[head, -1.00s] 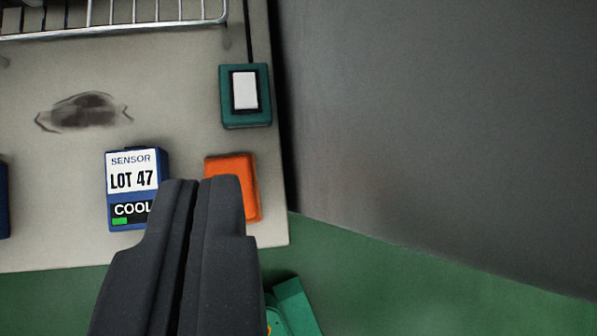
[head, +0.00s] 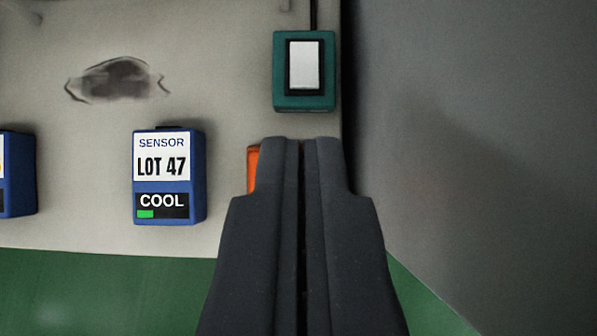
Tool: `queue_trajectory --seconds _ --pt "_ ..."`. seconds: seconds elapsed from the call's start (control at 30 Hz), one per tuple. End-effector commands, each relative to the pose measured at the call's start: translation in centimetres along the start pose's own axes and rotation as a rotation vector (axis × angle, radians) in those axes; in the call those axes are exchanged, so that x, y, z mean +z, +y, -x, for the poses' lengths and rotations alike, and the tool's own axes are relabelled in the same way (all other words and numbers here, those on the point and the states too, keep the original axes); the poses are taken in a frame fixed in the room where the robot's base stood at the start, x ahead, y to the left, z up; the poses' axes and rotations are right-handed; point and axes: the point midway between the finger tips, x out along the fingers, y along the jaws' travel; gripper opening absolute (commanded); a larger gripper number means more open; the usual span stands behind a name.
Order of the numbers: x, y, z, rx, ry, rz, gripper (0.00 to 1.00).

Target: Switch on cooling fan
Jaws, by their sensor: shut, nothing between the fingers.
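A teal switch box (head: 305,104) with a white rocker (head: 305,64) in a black frame is on the pale panel, near the panel's right edge. A black cord runs up from it. I cannot tell from the rocker which way it is set. My gripper (head: 301,142) is shut and empty, its tips just below the switch box in the picture. I cannot tell whether they touch anything. No fan is in view.
A blue sensor box (head: 168,178) reading "LOT 47" and "COOL" with a green bar is left of my gripper. Another blue box (head: 18,175) is cut off at the left edge. An orange block (head: 253,168) is mostly hidden behind my gripper. A grey wall (head: 480,120) fills the right.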

Motion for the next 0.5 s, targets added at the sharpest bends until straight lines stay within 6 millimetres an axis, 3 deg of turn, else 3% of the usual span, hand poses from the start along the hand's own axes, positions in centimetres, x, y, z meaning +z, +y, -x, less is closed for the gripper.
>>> queue_trajectory --seconds 0.5 --pt "-0.1 0.0 -7.5 0.0 0.001 0.0 0.0"
